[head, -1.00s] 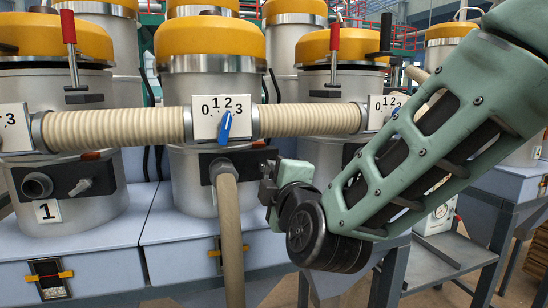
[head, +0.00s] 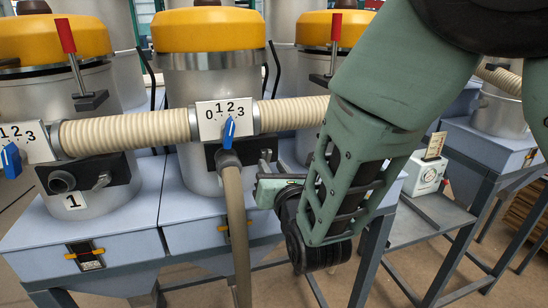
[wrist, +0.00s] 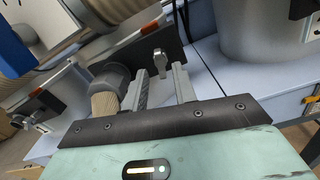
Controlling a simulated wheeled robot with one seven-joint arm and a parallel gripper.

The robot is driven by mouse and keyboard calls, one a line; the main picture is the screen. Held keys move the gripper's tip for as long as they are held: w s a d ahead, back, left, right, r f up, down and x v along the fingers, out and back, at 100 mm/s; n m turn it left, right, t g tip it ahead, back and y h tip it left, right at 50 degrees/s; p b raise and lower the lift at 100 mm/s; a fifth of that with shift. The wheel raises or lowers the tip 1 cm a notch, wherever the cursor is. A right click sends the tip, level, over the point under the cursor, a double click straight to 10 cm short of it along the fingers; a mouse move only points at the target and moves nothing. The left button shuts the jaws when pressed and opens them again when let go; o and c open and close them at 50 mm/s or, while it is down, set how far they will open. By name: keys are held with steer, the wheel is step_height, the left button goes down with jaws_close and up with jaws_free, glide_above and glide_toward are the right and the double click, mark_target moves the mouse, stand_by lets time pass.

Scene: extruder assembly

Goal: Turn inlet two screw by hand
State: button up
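The inlet two screw (wrist: 160,64) is a small grey wing-shaped piece on the dark inlet panel (wrist: 148,48) of the middle unit. In the wrist view it lies just beyond and between my fingertips, with no clear contact. My gripper (wrist: 158,78) is open, its two grey fingers apart with nothing between them. The beige inlet hose (wrist: 104,103) with its grey connector is close beside the left finger. In the head view my gripper (head: 264,170) is at the right end of this panel, where the screw cannot be made out clearly.
The beige hose (head: 237,215) hangs down left of my gripper. A dial plate with a blue pointer (head: 229,132) is above, between ribbed pipes (head: 125,132). Unit 1 (head: 85,170) stands at left. A white box (head: 425,172) sits on a low shelf at right.

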steer(key=shift+w, duration=0.15)
steer(key=shift+x, duration=0.9)
jaws_close()
